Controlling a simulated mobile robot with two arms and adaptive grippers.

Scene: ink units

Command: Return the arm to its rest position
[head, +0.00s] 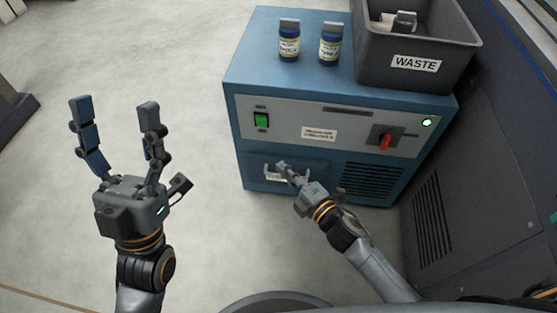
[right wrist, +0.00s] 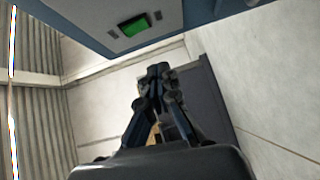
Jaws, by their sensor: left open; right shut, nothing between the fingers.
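My left gripper (head: 113,115) is open and empty, raised over the bare floor at the left of the head view. My right gripper (head: 281,166) is shut with nothing in it. In the head view it is in front of the lower front of the blue cabinet (head: 245,70), covering part of a label there; I cannot tell whether it touches. In the right wrist view its closed fingers (right wrist: 158,72) point away from the camera, with the cabinet's green switch (right wrist: 133,26) above them.
Two blue bottles (head: 289,42) (head: 330,45) stand on the cabinet top. A grey WASTE bin (head: 385,75) beside them holds some items. The front panel has a red knob (head: 385,141). A dark machine (head: 470,190) stands at the right. Floor (head: 190,200) is clear at left.

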